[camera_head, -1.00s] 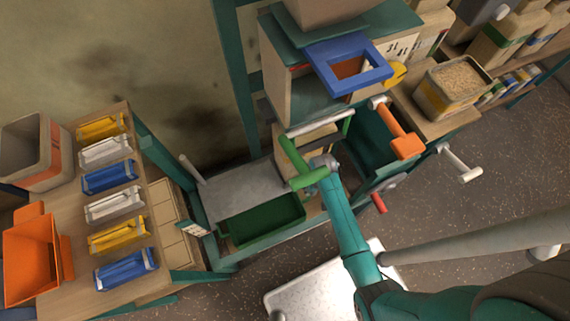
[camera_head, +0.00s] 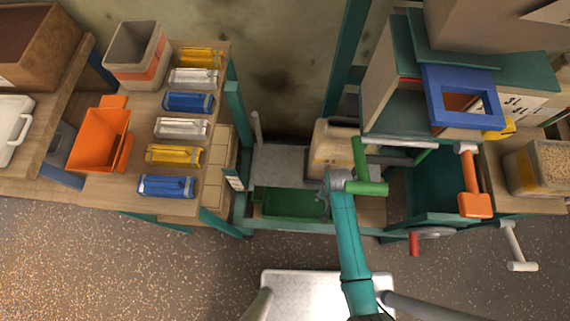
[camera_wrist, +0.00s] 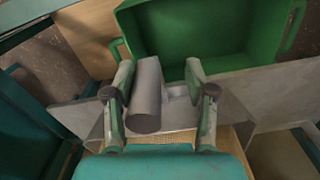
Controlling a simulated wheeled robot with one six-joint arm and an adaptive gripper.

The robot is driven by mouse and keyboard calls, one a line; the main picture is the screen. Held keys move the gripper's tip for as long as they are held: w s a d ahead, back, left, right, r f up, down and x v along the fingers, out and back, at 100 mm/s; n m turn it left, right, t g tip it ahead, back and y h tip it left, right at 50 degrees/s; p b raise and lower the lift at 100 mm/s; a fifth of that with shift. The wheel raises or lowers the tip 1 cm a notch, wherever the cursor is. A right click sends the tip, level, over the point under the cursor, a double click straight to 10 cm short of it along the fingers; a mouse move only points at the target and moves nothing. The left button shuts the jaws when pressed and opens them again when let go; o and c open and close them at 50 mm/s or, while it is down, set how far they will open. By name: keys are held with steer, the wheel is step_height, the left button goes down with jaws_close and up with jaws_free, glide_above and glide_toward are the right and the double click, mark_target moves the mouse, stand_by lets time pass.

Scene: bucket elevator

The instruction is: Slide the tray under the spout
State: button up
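The green tray (camera_head: 290,203) lies on the low bench between the shelves. It fills the top of the wrist view (camera_wrist: 205,35), where it looks empty, with a handle at each end. My gripper (camera_wrist: 159,72) is open, its two fingers apart. A grey cylinder (camera_wrist: 147,92) shows between the fingers, closer to the left one; I see no clear grip on it. The tray lies beyond the fingertips, and contact cannot be told. In the head view my arm reaches to the tray's right end, and the fingers are mostly hidden. I cannot make out the spout for certain.
A grey plate (camera_head: 280,165) and thin grey post (camera_head: 257,125) are behind the tray. A green crank (camera_head: 370,188) stands close right of my arm, an orange crank (camera_head: 475,203) farther right. A blue-rimmed hopper (camera_head: 460,95) is above. Open floor lies in front.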

steer(key=a, duration=1.5)
step_height(320, 180, up, 10)
steer(key=a, duration=0.1)
steer(key=shift+w+a+r, duration=0.15)
steer(key=shift+w, duration=0.15)
steer(key=shift+n, duration=0.3)
step_height(320, 180, down, 11)
steer(key=d+n, duration=0.1)
steer(key=n, duration=0.2)
steer(key=shift+d+r+n, duration=0.15)
steer(key=shift+d+n, duration=0.25)
